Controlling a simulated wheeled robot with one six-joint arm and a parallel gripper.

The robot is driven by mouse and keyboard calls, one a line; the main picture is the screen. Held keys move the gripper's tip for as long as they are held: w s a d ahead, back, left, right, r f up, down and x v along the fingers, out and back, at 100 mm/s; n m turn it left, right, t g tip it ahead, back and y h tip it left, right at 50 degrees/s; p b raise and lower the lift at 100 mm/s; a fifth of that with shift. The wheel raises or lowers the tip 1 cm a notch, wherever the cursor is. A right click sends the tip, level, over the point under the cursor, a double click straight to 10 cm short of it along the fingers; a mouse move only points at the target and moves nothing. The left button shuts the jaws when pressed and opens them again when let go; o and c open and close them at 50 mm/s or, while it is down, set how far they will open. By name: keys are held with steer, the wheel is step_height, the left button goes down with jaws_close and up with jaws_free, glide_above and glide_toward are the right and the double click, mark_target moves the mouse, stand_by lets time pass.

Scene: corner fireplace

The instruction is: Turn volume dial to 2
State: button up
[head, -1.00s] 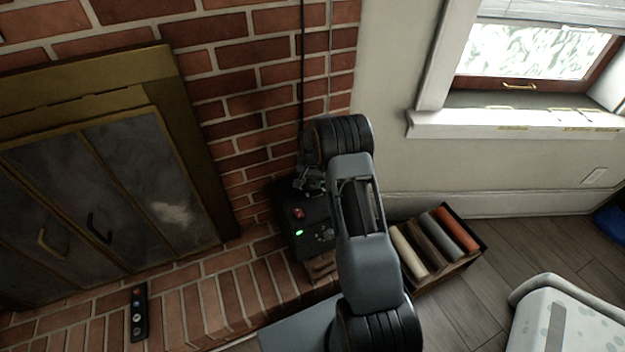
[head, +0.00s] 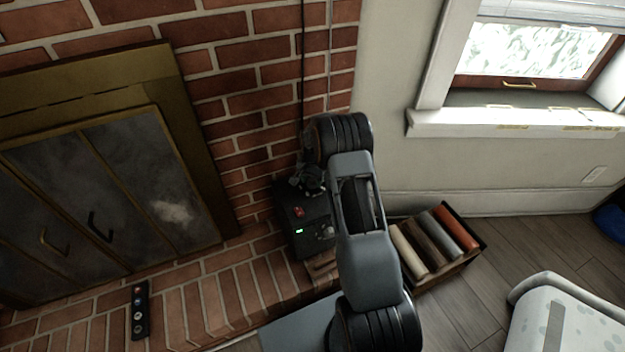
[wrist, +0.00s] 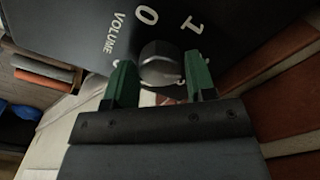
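The black control box (head: 293,247) stands on the brick ledge in the head view, with a red switch and a lit green light. In the wrist view its face (wrist: 85,30) carries the word VOLUME and the numbers 0 and 1. The round grey volume dial (wrist: 160,62) sits below these marks. A 2 is not readable in view. My gripper (wrist: 160,80) has its two green fingers apart, one on each side of the dial. The gaps look very small, and I cannot tell whether either finger touches it. My arm hides part of the box's right side in the head view.
A brick wall (head: 240,75) rises behind the box, with a cable hanging down it. The fireplace doors (head: 120,195) are at left. A remote (head: 140,310) lies on the ledge. A crate of rolls (head: 460,262) stands right of my arm.

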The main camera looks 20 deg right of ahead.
mark_target(312, 180)
steer(key=o, duration=0.3)
step_height(312, 180, up, 14)
steer(key=p, duration=0.3)
steer(key=shift+f, duration=0.1)
stand_by(0.7)
